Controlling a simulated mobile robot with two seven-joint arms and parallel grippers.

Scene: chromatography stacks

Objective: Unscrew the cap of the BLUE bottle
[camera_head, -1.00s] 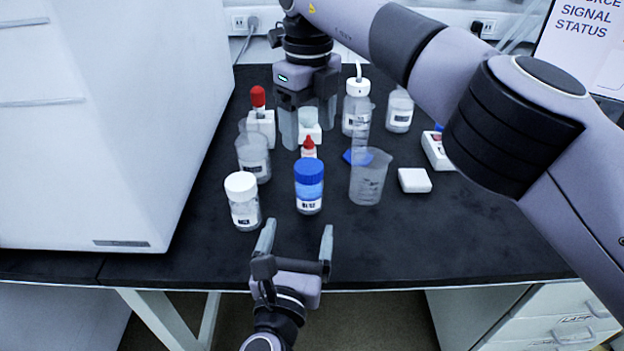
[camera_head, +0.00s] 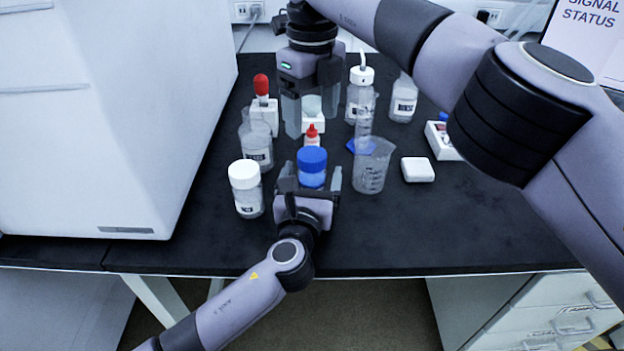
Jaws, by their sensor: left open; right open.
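The blue bottle (camera_head: 312,179) stands upright on the black bench with its blue cap (camera_head: 312,158) on. My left gripper (camera_head: 309,178) is open, low at the near side of this bottle, with one finger on each side of it. The gripper body hides the bottle's lower part and label, and I cannot tell whether the fingers touch it. My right gripper (camera_head: 312,115) is open and points down above the bench, behind the blue bottle. A small bottle with a red tip (camera_head: 312,137) stands between the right gripper and the blue cap.
A white-capped bottle (camera_head: 245,188) stands close left of the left gripper. A clear beaker (camera_head: 372,166) stands close right. Behind are a red-bulb dropper (camera_head: 262,100), a wash bottle (camera_head: 359,92) and a labelled bottle (camera_head: 403,98). A white machine (camera_head: 110,120) fills the left. The front right bench is clear.

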